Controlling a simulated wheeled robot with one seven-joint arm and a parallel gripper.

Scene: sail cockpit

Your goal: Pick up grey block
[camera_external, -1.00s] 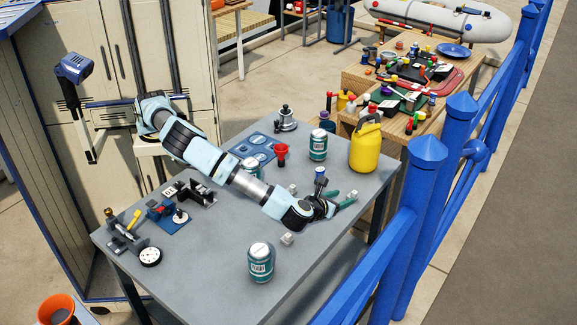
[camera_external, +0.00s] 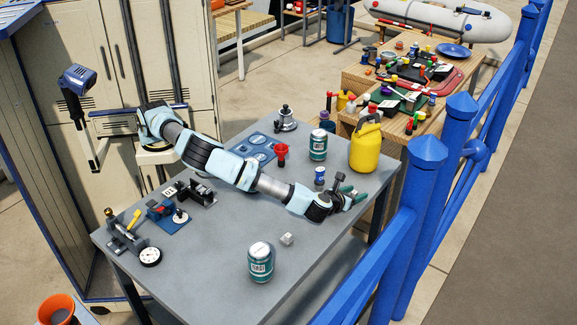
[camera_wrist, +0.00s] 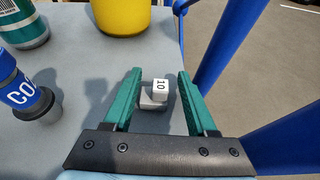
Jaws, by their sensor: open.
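My gripper (camera_external: 353,194) reaches over the right part of the grey table (camera_external: 215,255), low near its right edge. In the wrist view its two green fingers (camera_wrist: 158,73) are spread apart. A small light grey block (camera_wrist: 160,91) marked "10" appears between them, nearer the table's right edge, with no clear grip on it. The exact height of the fingers over the table is hard to tell. Another small grey block (camera_external: 287,239) sits on the table in front of the arm, apart from my gripper.
A yellow jug (camera_external: 366,149) and a teal can (camera_external: 318,145) stand behind. Another teal can (camera_external: 261,262) stands in front. A blue railing (camera_external: 415,200) runs close on the right.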

